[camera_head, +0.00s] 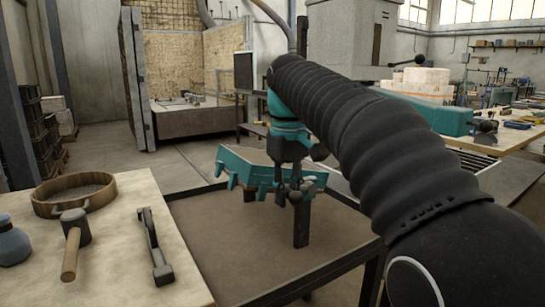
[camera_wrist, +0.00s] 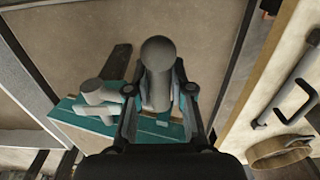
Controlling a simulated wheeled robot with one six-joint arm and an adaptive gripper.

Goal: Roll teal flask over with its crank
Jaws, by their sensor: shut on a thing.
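The teal flask (camera_head: 245,163) sits over the dark frame in the middle of the head view, its teal side facing me with lugs along it. It also shows in the wrist view (camera_wrist: 180,129), behind my gripper. My gripper (camera_head: 291,188) is in front of the flask at its right part. In the wrist view my gripper (camera_wrist: 160,92) is shut on a grey crank with a round end (camera_wrist: 158,52), which stands between the two fingers. My fingers and the crank hide part of the flask.
A table (camera_head: 120,270) at the left holds a round sieve (camera_head: 75,194), a mallet (camera_head: 74,240), a grey tool (camera_head: 154,247) and a blue-grey pot (camera_head: 12,242). A metal frame rail (camera_head: 310,285) runs in front. A workbench with a teal block (camera_head: 430,112) stands at the right.

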